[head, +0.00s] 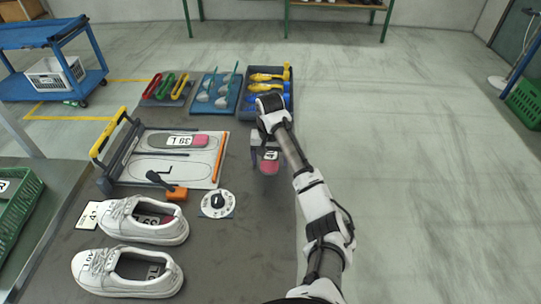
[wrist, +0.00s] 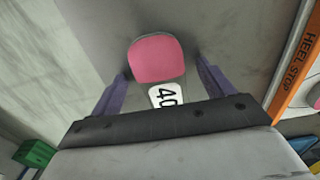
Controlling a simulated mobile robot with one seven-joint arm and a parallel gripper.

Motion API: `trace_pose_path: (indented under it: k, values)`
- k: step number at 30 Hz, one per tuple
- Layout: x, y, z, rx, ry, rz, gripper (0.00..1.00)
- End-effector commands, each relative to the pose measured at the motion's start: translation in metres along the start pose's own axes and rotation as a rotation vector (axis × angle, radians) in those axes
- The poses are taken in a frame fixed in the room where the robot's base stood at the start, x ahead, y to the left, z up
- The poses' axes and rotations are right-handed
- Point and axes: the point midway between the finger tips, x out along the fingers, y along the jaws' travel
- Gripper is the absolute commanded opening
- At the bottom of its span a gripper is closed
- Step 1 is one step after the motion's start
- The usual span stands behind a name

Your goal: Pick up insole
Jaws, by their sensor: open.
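A grey insole with a pink end (head: 269,167) and a white number label lies on the dark bench top, right of the white template board. In the wrist view its pink end (wrist: 155,58) and a label reading "40" show; the rest is hidden behind my gripper. My gripper (head: 264,152) is over this insole. In the wrist view its two purple fingers (wrist: 160,78) are open, one on each side of the insole, with visible gaps. Another insole (head: 185,141), labelled "39 L", lies on the template board (head: 140,168).
The orange heel stop (wrist: 293,65) edges the board beside my gripper. Trays of tools (head: 244,108) stand behind.

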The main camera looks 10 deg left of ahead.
Motion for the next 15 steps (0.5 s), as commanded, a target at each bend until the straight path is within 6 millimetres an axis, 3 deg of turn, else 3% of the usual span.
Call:
trace_pose_path:
  k: [2, 12, 15]
  values:
    - [0.0, 0.0, -0.0001, 0.0, 0.0, 0.0, 0.8]
    - [-0.0003, 0.0, 0.0, 0.0, 0.0, 0.0, 0.36]
    - [-0.0005, 0.0, -0.0001, 0.001, 0.0, 0.0, 0.32]
